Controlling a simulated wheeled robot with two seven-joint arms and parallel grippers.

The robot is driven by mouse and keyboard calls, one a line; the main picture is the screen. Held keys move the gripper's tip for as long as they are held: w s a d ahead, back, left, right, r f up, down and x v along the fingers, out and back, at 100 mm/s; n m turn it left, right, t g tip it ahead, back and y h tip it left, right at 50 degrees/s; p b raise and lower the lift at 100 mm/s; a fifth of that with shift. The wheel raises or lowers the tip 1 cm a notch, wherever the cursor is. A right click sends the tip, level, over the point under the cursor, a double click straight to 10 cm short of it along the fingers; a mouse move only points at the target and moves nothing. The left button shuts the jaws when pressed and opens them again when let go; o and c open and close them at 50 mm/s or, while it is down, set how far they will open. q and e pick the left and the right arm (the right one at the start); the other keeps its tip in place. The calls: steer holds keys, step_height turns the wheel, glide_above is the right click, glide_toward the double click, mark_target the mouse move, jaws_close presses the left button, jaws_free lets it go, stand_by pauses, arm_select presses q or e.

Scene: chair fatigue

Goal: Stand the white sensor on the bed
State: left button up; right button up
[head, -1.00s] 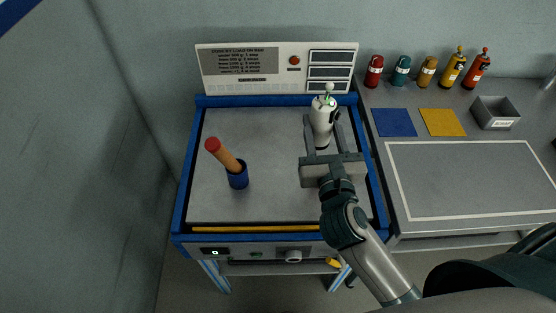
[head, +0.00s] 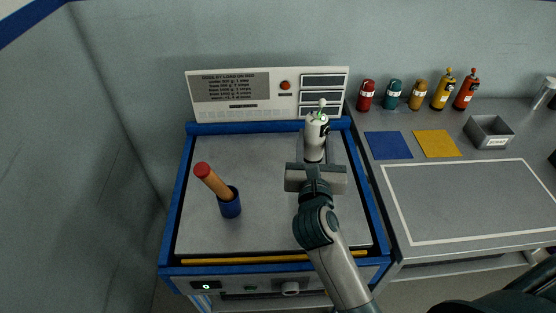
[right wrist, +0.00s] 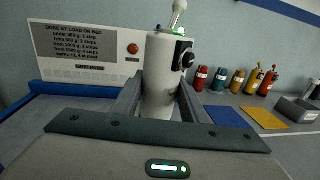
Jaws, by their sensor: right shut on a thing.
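The white sensor (head: 316,138) is an upright white cylinder with a dark patch on its side and a pale knob on top. It stands over the back right of the grey bed (head: 265,215). My right gripper (head: 315,158) is shut on it, one finger on each side. The right wrist view also shows the sensor (right wrist: 163,80) between the fingers. Its foot is hidden behind the gripper body, so I cannot tell whether it touches the bed. My left gripper is not in view.
A panel (head: 232,90) rises behind. The right counter holds several bottles (head: 442,90), a blue mat (head: 388,145), a yellow mat (head: 436,143) and a grey bin (head: 489,132).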

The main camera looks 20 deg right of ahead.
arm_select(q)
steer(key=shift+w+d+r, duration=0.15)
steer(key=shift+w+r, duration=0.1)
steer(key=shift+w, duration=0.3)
arm_select(e)
steer(key=w+a+f, duration=0.5)
steer(key=w, duration=0.3)
steer(key=shift+a+f, duration=0.35)
steer(key=shift+f, duration=0.05)
step_height(320, 180, down, 4)
steer(key=shift+r+b, duration=0.2)
steer(key=shift+b, duration=0.1)
steer(key=shift+f, duration=0.2)
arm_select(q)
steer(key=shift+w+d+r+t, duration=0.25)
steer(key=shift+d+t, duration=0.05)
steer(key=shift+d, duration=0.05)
